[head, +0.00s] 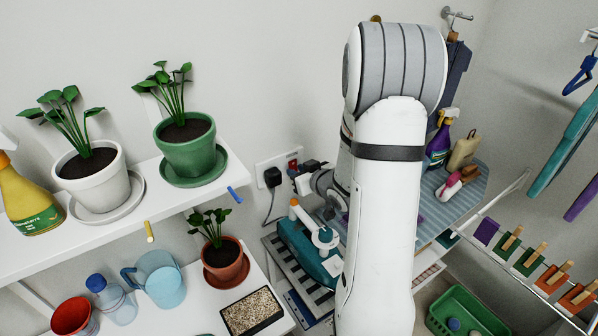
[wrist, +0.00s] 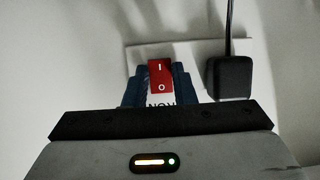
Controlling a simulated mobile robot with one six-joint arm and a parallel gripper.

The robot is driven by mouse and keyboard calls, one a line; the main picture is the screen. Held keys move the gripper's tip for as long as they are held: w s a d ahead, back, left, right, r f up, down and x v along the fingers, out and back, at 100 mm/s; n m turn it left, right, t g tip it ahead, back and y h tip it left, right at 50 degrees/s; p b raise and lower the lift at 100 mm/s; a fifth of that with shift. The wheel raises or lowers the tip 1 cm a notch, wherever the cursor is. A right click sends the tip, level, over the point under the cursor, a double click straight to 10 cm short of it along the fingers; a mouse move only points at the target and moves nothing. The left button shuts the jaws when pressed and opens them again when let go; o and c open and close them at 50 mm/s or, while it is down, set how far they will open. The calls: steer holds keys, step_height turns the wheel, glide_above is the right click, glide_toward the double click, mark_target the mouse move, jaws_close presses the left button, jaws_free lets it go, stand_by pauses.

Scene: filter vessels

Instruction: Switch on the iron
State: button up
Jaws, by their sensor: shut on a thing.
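A red rocker switch (wrist: 160,76) marked I and O is in the middle of the wrist view, on a pale wall plate (wrist: 203,50). The switch also shows in the head view (head: 293,166). My gripper (wrist: 160,86) has a dark blue finger on each side of it and looks shut on it. I cannot tell which way the rocker is pressed. A teal appliance with an orange-tipped white part (head: 308,252), seemingly the iron, stands below the wall plate. My arm hides part of it.
A black plug (head: 272,177) with a cord sits left of the switch. A shelf with potted plants (head: 186,153) is at left. A striped ironing board (head: 425,208) holds bottles behind my arm. A drying rack is at right.

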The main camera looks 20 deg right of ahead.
steer(key=shift+c, duration=1)
steer(key=f+t+b, duration=0.1)
steer(key=t+b, duration=0.1)
steer(key=b, duration=0.7)
steer(key=shift+f+t, duration=0.1)
steer(key=shift+t, duration=0.2)
steer(key=shift+y+b, duration=0.3)
steer(key=shift+b, duration=0.1)
steer(key=shift+r, duration=0.2)
steer(key=o, duration=1)
